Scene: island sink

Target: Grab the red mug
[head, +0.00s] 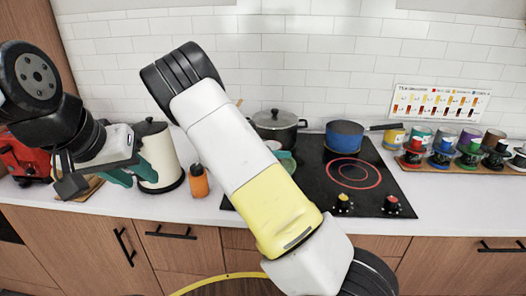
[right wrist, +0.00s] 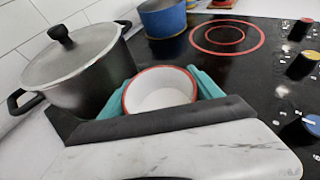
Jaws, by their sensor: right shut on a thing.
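A mug (right wrist: 160,92) with a red rim and a white inside is between the teal fingers of my right gripper (right wrist: 162,98) in the right wrist view. The gripper is shut on it, and the mug's outer wall is mostly hidden. In the head view my right arm covers most of this area; a bit of the teal right gripper (head: 287,161) shows beside it, in front of the lidded pot. My left gripper (head: 132,175) is open and empty at the left, in front of the cream canister.
A lidded pot (head: 276,125) and a blue pan (head: 345,136) stand at the back of the black cooktop (head: 315,178). An orange bottle (head: 199,182) and cream canister (head: 160,155) stand left. Several coloured mugs (head: 441,153) line the right. Counter right of the cooktop's front is clear.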

